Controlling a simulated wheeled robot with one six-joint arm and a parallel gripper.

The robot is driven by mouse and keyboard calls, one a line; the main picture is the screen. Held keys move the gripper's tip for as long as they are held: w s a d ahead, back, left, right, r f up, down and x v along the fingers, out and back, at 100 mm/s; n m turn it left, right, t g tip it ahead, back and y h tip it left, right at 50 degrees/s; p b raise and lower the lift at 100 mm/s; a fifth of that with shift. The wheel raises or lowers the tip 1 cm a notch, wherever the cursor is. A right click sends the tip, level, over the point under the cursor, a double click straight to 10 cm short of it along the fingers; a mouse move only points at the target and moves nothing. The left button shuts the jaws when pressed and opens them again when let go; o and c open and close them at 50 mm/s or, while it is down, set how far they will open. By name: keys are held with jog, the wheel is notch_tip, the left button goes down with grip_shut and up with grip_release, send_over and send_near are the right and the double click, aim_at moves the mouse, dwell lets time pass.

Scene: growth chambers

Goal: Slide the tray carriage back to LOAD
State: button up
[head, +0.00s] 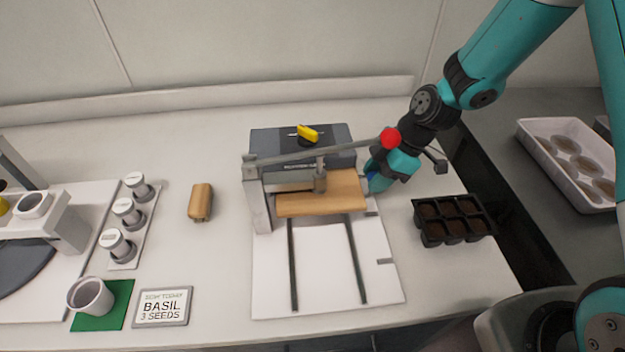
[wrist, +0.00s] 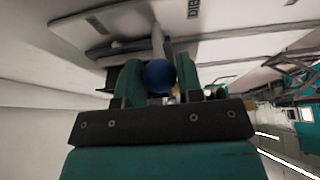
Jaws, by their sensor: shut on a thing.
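The tray carriage (head: 305,207), a tan board, sits at the back end of two dark rails (head: 356,275) on a white base, beneath the press arm and its grey plunger (head: 320,178). My gripper (head: 371,179) is at the carriage's right edge. In the wrist view a blue knob (wrist: 159,76) lies between my two fingers (wrist: 155,80), and the gripper is shut on it. In the head view the knob is mostly hidden by my gripper. The position labels on the base are too small to read.
A red-ended lever (head: 390,138) reaches close to my wrist. A black cell tray with soil (head: 453,220) stands to the right. A wooden block (head: 200,202), a sign (head: 163,307) and a cup (head: 91,298) are to the left. The rails in front of the carriage are clear.

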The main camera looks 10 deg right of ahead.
jog(key=shift+s+b, duration=0.95)
jog(key=shift+s, duration=4.15)
jog(key=shift+s+r+p, duration=0.2)
jog(key=shift+p, duration=0.3)
jog(key=s+p, duration=0.5)
jog(key=p, duration=0.6)
jog(key=shift+s, duration=0.2)
jog(key=s+p, duration=0.5)
jog(key=shift+f, duration=0.2)
jog(key=o, duration=0.6)
jog(key=shift+w, duration=0.1)
jog(key=shift+o, duration=0.2)
jog(key=shift+r, duration=0.1)
notch_tip(320, 180, up, 8)
jog(key=p, duration=0.7)
jog(key=shift+p, duration=0.3)
